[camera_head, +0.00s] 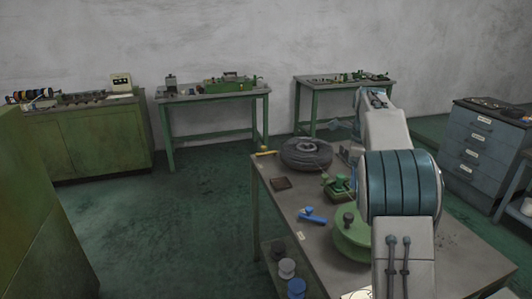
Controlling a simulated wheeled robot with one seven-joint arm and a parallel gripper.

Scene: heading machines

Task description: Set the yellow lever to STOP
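A small yellow piece (265,153) shows at the far left corner of the near workbench (288,214). It is too small to tell whether it is the yellow lever, and no STOP marking can be read. My arm reaches forward over the right part of this bench. My gripper (345,152) appears to be at the far end of the arm, near the dark coil, right of the yellow piece and apart from it. Its fingers are too small and partly covered to tell whether they are open or shut.
A dark coil (306,154), a green device (338,188), a blue tool (312,216) and a green round part (350,238) are on the near bench. Green benches (212,96) line the back wall. A drawer cabinet (480,145) stands right. Floor (190,220) left of the bench is clear.

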